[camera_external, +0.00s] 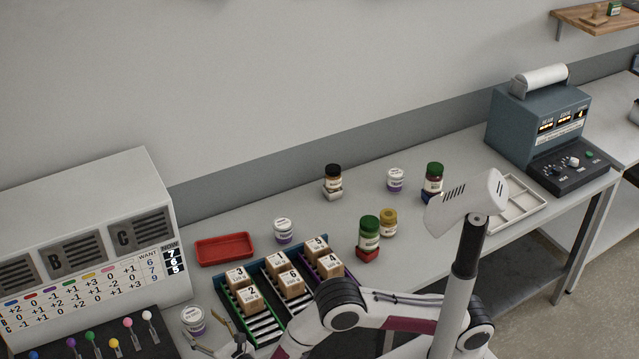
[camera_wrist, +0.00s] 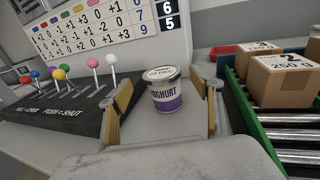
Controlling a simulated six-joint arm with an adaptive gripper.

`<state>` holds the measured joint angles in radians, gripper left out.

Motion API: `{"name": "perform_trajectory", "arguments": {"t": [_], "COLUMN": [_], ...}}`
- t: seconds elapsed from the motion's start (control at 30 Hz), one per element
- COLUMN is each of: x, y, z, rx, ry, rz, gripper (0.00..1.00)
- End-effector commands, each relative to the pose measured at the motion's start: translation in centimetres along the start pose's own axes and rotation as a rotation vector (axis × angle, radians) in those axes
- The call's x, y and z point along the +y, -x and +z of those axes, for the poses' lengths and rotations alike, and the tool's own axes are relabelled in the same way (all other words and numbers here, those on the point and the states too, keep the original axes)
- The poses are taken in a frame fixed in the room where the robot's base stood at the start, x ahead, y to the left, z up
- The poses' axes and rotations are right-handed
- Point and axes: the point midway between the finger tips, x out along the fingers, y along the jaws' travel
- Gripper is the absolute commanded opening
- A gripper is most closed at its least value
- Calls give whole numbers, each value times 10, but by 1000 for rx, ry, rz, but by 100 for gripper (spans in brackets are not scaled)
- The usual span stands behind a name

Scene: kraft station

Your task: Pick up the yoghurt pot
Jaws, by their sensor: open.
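The yoghurt pot (camera_wrist: 165,94) is a white tub with a purple band and a label reading YOGHURT. It stands upright in the middle of the wrist view, framed by the two fingers of my open gripper (camera_wrist: 163,118). I see no finger touching it. In the external view the pot (camera_external: 193,319) stands at the lower left, just past the tips of my gripper (camera_external: 213,336). Whether it is fully between the fingers I cannot tell.
A lever box (camera_wrist: 70,105) with coloured knobs is to the left. A roller rack (camera_external: 254,326) with cartons (camera_external: 248,298) is to the right. A red tray (camera_external: 224,249) lies behind. Similar white-and-purple pots (camera_external: 283,231) and several jars (camera_external: 369,235) stand farther off.

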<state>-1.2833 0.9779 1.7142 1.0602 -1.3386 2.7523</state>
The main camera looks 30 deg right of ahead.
Motion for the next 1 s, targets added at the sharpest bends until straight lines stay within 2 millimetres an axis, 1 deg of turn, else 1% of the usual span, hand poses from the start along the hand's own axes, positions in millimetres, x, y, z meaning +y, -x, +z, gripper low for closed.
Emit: {"name": "perform_trajectory", "arguments": {"t": [0.1, 0.4, 0.53, 0.77, 0.9, 1.0], "x": [0, 0, 0, -3, -2, -2], "y": [-4, -4, -10, -33, -47, -53], "z": [0, 0, -1, -6, -5, -6], "rx": [-1, -1, -1, 0, -1, 0], "ry": [-1, -1, -1, -1, -1, -1], "rz": [0, 0, -1, -2, -1, 0], "gripper": [65, 65, 65, 65, 65, 65]}}
